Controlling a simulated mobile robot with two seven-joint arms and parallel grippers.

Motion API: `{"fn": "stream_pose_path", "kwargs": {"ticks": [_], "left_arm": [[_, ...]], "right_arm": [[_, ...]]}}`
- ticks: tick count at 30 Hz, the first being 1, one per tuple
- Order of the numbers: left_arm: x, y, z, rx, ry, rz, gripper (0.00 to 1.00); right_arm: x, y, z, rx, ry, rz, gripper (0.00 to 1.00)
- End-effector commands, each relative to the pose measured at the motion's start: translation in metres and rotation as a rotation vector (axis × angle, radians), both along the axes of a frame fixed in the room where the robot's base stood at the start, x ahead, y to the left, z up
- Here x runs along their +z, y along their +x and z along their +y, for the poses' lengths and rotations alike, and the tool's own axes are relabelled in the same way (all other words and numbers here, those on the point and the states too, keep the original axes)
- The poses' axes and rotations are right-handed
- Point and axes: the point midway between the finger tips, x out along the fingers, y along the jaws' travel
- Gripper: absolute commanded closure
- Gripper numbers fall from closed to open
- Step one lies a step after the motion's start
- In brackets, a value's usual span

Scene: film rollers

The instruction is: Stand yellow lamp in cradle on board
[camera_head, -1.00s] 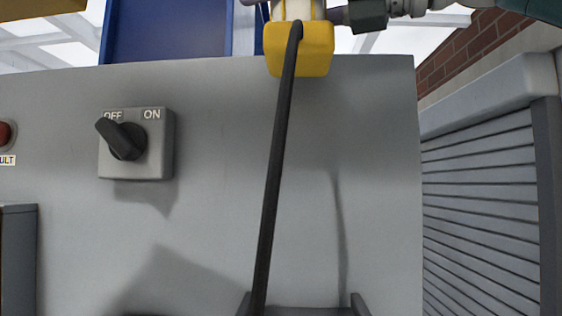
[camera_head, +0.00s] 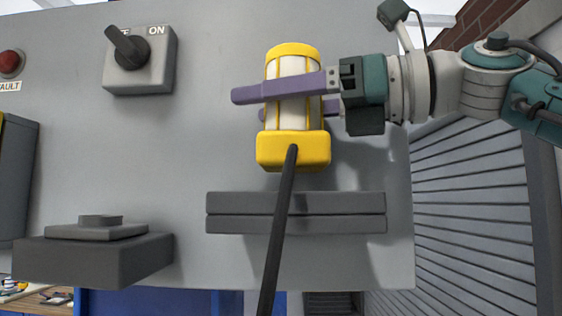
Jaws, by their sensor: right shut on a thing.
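The yellow lamp (camera_head: 293,149) has a pale ribbed body between a yellow top and a yellow base. It hangs upright in front of the grey board (camera_head: 185,140), with a black cable (camera_head: 280,225) running down from its base. My right gripper (camera_head: 247,106) comes in from the right, with its purple fingers shut around the lamp's pale body. A dark grey two-layer ledge (camera_head: 296,213), apparently the cradle, is just below the lamp. A gap shows between it and the lamp's base, and the cable passes in front of it. My left gripper is out of view.
An OFF/ON rotary switch (camera_head: 139,61) and a red button (camera_head: 11,64) are at the upper left. A dark stepped block (camera_head: 95,255) juts out at the lower left, and a dark box (camera_head: 14,182) is at the left edge. A grey slatted shutter (camera_head: 470,200) is at the right.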

Motion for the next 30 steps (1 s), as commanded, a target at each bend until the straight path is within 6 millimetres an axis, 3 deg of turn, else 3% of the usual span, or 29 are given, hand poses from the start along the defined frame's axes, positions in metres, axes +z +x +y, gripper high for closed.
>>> {"fn": "stream_pose_path", "kwargs": {"ticks": [7,19,20,23,30], "left_arm": [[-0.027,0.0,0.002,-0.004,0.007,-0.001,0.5],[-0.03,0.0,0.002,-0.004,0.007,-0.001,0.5],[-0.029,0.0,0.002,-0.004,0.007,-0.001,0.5],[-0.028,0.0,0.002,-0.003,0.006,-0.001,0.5],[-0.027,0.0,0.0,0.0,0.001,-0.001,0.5]], "right_arm": [[-0.039,0.0,0.0,0.0,0.002,0.0,1.0],[-0.042,0.0,0.0,0.0,0.002,-0.002,1.0],[-0.042,0.0,0.0,0.0,-0.001,0.0,0.29],[-0.042,0.0,0.0,0.0,-0.001,0.0,0.19],[-0.041,0.0,0.0,0.0,-0.001,0.0,0.19]]}}
